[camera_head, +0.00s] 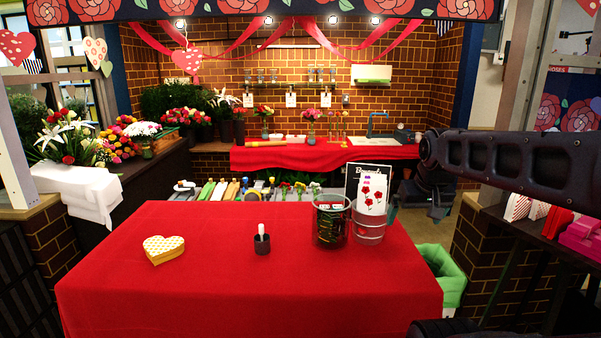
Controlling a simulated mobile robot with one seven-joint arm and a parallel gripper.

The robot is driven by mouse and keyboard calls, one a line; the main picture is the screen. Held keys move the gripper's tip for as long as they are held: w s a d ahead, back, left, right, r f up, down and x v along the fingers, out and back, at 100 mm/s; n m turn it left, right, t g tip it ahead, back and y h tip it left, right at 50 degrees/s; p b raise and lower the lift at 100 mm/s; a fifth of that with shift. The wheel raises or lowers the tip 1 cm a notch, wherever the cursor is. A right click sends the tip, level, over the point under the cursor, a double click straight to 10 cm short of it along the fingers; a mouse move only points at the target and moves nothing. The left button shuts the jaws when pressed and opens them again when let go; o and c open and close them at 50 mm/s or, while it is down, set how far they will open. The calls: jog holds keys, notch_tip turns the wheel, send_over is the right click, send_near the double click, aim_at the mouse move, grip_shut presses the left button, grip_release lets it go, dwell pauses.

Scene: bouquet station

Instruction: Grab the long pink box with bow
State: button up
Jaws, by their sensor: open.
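Pink boxes (580,240) sit on a dark shelf at the far right edge of the head view. They are cut off by the frame, and I cannot tell for sure whether one is long or has a bow. A dark link of my arm reaches in from the right, above these boxes.
A green-lined bin (446,272) and brick pillar (500,262) stand between table and shelf.

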jog(key=c, duration=0.5)
